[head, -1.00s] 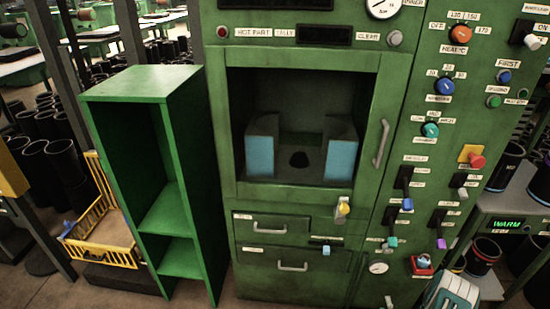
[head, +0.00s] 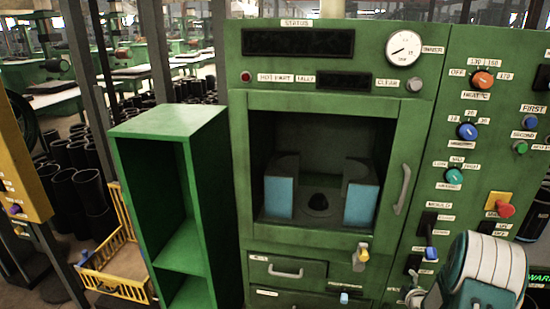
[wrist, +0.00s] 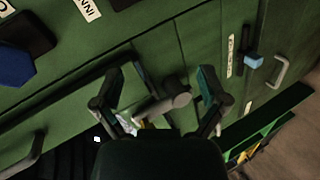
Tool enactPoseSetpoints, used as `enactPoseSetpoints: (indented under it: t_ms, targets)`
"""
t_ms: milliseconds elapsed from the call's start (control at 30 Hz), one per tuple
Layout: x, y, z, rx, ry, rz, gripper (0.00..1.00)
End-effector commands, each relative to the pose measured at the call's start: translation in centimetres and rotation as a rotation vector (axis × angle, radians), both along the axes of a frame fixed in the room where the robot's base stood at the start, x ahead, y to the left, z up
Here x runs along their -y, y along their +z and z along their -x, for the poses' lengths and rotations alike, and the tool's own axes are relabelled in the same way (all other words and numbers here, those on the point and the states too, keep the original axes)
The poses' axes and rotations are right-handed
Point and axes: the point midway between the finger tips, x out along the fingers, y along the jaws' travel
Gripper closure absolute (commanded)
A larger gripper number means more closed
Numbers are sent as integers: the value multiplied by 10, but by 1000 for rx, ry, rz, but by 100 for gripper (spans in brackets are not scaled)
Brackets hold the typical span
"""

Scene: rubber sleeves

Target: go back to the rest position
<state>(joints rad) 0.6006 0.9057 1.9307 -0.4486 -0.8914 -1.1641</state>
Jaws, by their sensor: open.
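My gripper (wrist: 158,92) is open in the wrist view, its two dark fingers spread in front of the green machine's front. A grey rod-like part (wrist: 168,103) shows between the fingers; I cannot tell whether they touch it. In the head view, a white and teal part of my arm stands at the lower right, before the control panel; the fingers are not clear there. The green machine (head: 340,100) has an open-fronted chamber (head: 325,150) with two blue-faced blocks (head: 279,196) (head: 361,205) and a dark round piece (head: 318,201) between them.
A green open shelf (head: 153,125) stands left of the machine, with a yellow basket (head: 105,285) beside it. Knobs and a red button (head: 505,210) sit on the panel near my arm. A yellow-tipped lever (head: 363,252) and drawer handle (head: 286,273) stick out below the chamber.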

Motion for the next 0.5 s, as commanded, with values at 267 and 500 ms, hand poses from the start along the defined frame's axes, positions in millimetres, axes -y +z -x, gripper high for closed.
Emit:
enactPoseSetpoints:
  t_ms: [267, 500]
  targets:
    - [-44, 100, -7, -77, -101, -154, 7]
    - [-90, 173, 15, -134, -209, -307, 7]
